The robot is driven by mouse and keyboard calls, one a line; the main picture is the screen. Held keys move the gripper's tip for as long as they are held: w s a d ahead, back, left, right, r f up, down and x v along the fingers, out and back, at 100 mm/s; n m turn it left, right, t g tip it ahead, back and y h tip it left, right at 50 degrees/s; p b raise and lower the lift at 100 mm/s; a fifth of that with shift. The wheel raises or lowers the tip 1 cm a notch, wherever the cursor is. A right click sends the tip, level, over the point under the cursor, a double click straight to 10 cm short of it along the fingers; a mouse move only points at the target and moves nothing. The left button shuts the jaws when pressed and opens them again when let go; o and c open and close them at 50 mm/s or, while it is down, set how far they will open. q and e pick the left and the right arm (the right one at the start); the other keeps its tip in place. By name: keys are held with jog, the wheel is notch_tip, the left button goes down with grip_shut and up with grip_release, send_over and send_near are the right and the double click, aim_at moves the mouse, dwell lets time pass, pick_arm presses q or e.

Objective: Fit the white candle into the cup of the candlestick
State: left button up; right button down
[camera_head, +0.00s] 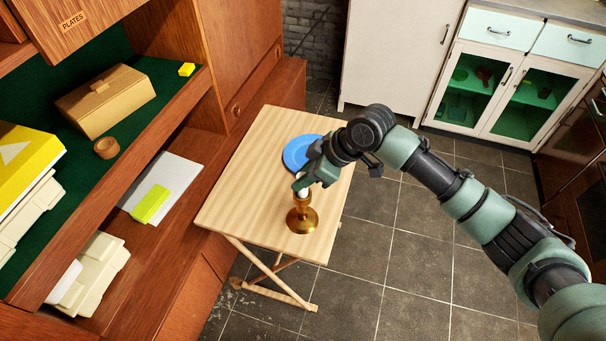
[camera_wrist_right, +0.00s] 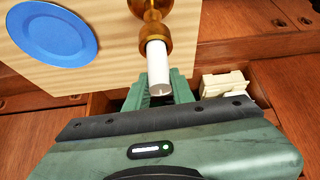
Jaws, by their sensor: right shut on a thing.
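The brass-coloured candlestick (camera_head: 302,219) stands upright near the front of the small wooden folding table (camera_head: 258,135). The white candle (camera_head: 304,193) is upright right above it, and also shows in the right wrist view (camera_wrist_right: 158,66). In that view the candle's far end meets the candlestick's cup (camera_wrist_right: 153,33); I cannot tell how deep it sits. My right gripper (camera_head: 301,184) is shut on the candle, and its fingers partly hide it in the head view. My left gripper is not in view.
A blue plate (camera_head: 299,153) lies on the table behind the candlestick, partly hidden by my right arm. The wall unit (camera_head: 165,245) at left holds a tan box (camera_head: 106,99), books and a yellow-green block (camera_head: 150,204). The table's left part is clear.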

jog(key=shift+f, duration=0.15)
jog(key=c, duration=1.1)
grip_release()
jog(key=b+v, duration=0.1)
jog(key=v, duration=0.6)
jog(key=shift+d+r, duration=0.15)
jog(key=shift+r, duration=0.2)
